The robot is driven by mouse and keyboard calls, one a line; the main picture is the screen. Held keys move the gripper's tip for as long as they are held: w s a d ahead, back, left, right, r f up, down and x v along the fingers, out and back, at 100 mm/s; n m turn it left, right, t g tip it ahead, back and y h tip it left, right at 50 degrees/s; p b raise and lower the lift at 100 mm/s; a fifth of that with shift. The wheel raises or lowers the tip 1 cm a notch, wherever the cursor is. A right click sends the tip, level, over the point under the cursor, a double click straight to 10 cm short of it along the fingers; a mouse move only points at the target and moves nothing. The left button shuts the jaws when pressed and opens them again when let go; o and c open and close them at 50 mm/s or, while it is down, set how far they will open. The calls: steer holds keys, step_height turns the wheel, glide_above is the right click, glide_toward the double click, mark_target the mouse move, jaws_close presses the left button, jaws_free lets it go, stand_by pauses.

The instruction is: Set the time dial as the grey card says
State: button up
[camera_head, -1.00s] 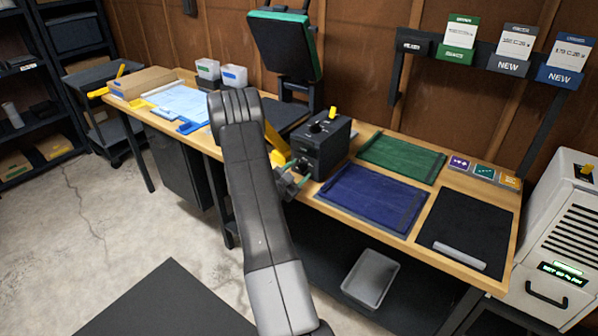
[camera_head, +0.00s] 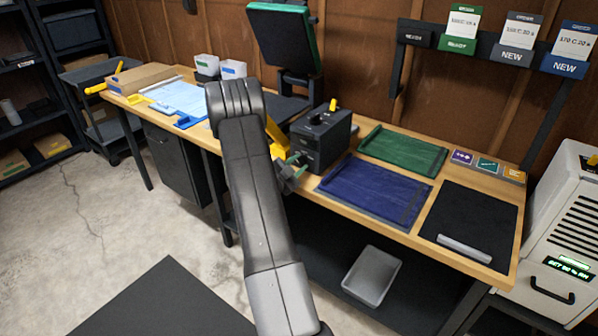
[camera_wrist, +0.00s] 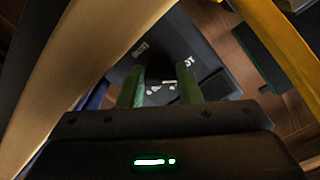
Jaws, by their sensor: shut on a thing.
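A black control box (camera_head: 320,147) stands at the front edge of the wooden bench, with a round knob and a yellow lever on top. My gripper (camera_head: 298,165), with green fingers, is at the box's front left side in the head view. In the wrist view my gripper (camera_wrist: 161,88) is shut on a dark round dial (camera_wrist: 160,67) on the box's face. White marks show beside the dial, too small to read. The dial is hidden in the head view.
A blue mat (camera_head: 372,190), a green mat (camera_head: 400,152) and a black mat (camera_head: 470,220) lie right of the box. A green card (camera_head: 461,28) and a blue card (camera_head: 568,48) flank the grey card. A grey bin (camera_head: 371,276) sits below.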

steer(key=m+b, duration=0.2)
steer(key=b, duration=0.1)
steer(key=m+b, duration=0.1)
steer(key=b, duration=0.3)
steer(key=m+b, duration=0.2)
steer(key=b, duration=0.1)
steer(key=shift+f+m+b, duration=0.3)
steer(key=shift+f+b, duration=0.05)
steer(key=shift+b, duration=0.05)
steer(key=m+b, duration=0.5)
steer(key=b, duration=0.3)
steer(key=shift+r+b, duration=0.2)
steer(key=shift+b, duration=0.1)
steer(key=m+b, duration=0.3)
steer(key=b, duration=0.2)
steer(key=shift+r+m, duration=0.15)
steer(key=shift+m, duration=0.25)
steer(key=m+b, duration=0.3)
steer(key=b, duration=0.1)
steer(key=shift+r+m, duration=0.1)
steer(key=shift+m, duration=0.3)
steer(key=m+b, duration=0.1)
steer(key=b, duration=0.1)
steer(key=m+b, duration=0.2)
steer(key=shift+r+m, duration=0.4)
steer(key=shift+m, duration=0.2)
steer(key=shift+r, duration=0.15)
steer(key=o, duration=1)
